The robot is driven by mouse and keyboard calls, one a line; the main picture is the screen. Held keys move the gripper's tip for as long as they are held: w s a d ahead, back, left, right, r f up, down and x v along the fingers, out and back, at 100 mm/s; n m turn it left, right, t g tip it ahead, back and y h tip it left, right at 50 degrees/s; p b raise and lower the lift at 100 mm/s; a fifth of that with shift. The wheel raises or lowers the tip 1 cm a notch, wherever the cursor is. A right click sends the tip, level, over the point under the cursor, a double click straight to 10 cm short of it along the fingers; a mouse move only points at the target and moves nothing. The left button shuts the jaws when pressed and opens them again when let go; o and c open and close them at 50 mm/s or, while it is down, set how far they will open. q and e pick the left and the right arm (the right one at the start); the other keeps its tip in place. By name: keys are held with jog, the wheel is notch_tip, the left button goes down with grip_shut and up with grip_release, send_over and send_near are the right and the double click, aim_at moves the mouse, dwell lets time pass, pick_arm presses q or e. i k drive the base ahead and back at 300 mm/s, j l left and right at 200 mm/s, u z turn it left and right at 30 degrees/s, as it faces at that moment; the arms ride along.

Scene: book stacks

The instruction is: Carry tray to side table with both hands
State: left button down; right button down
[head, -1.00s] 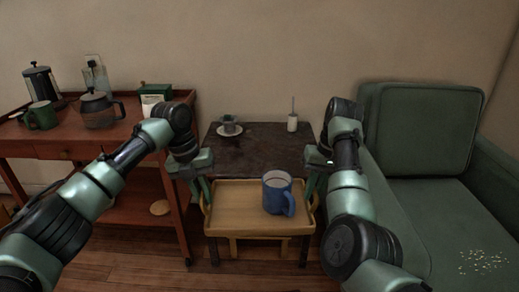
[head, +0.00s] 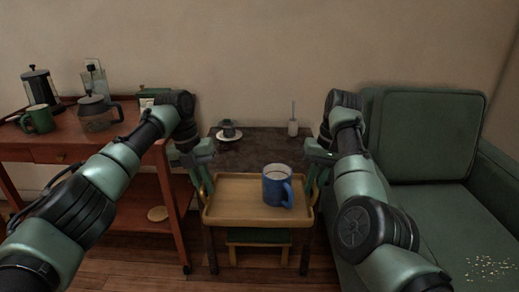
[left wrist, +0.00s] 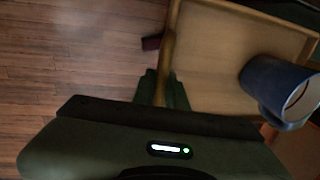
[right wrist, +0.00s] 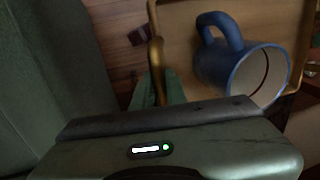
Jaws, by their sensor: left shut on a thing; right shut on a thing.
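A light wooden tray (head: 235,210) is held level between my two grippers, in front of the dark side table (head: 262,150). A blue mug (head: 277,187) stands upright on the tray, right of its middle; it also shows in the left wrist view (left wrist: 268,88) and the right wrist view (right wrist: 232,70). My left gripper (head: 204,188) is shut on the tray's left handle (left wrist: 167,65). My right gripper (head: 314,182) is shut on the tray's right handle (right wrist: 156,60). The tray hides the near part of the side table's top.
A cup on a saucer (head: 229,136) stands at the side table's back left, and a white container with a stick (head: 293,127) at its back right. A red-brown cart (head: 95,145) with a carafe is left. A green armchair (head: 425,140) is right.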

aim_at(258, 160)
jog(key=i, duration=0.95)
